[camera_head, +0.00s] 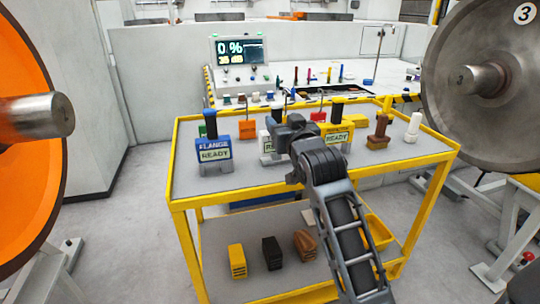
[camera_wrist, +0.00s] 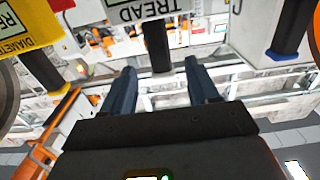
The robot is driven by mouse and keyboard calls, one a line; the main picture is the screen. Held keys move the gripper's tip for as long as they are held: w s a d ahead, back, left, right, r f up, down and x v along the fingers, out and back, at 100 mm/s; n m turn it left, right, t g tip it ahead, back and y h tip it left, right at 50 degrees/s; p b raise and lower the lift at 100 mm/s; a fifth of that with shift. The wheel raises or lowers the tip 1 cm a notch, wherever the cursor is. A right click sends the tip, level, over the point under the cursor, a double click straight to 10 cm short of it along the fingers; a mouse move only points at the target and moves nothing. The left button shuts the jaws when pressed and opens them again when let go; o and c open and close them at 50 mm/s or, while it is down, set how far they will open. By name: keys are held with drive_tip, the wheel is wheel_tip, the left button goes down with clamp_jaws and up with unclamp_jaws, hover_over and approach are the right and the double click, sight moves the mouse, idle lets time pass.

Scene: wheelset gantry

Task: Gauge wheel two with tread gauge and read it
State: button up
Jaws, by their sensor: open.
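The white tread gauge (camera_head: 266,146) stands on the yellow-framed cart's top, partly hidden by my arm. In the wrist view its label reads TREAD upside down (camera_wrist: 140,10), and its black handle (camera_wrist: 157,46) lines up between my fingers. My gripper (camera_wrist: 160,68) is open and empty; I cannot tell whether the fingers are around the handle or short of it. In the head view my gripper (camera_head: 272,128) is at the tread gauge, its fingers hard to see. A steel wheel marked 3 (camera_head: 450,95) is at right. An orange wheel (camera_head: 22,90) at left shows no number.
The blue flange gauge (camera_head: 213,152) stands left of the tread gauge, the yellow diameter gauge (camera_head: 338,135) right. Small blocks and bottles share the cart top (camera_head: 190,186). A bench with a display (camera_head: 240,50) stands behind. Open floor lies left of the cart.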

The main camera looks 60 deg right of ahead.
sight(278, 114)
drive_tip(key=shift+x, duration=1.5)
drive_tip(key=x, duration=0.5)
drive_tip(key=shift+r+p, duration=0.15)
drive_tip(key=shift+p, duration=0.2)
clamp_jaws()
